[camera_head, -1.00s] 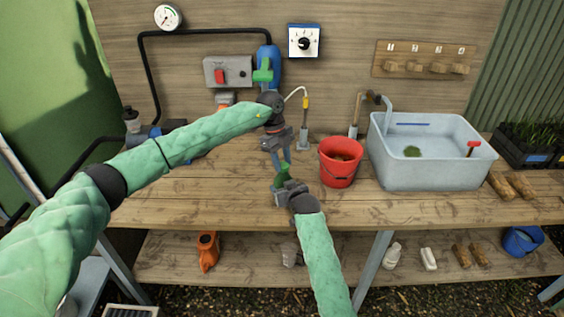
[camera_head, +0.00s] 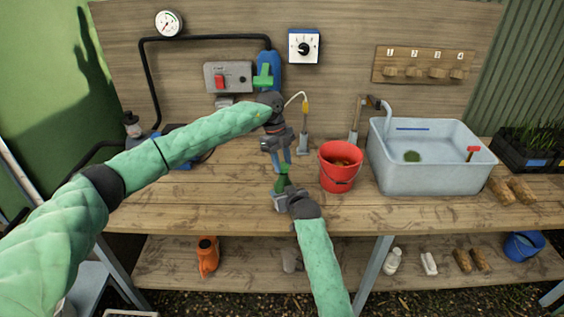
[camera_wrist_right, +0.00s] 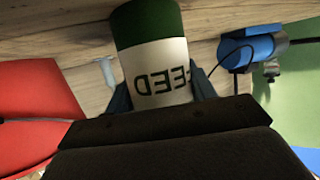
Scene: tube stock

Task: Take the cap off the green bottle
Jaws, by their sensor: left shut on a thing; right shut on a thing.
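The green bottle (camera_head: 283,181) is at the front middle of the bench. My right gripper (camera_head: 281,194) is shut around the bottle's label part. My left gripper (camera_head: 281,161) comes down from above with its blue fingers over the bottle's top. It is shut on the cap, which is mostly hidden between the fingers. I cannot tell whether cap and bottle still touch.
A red bucket (camera_head: 338,172) stands close to the right of both grippers. A grey sink basin (camera_head: 430,179) is further right. The bench front left is clear.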

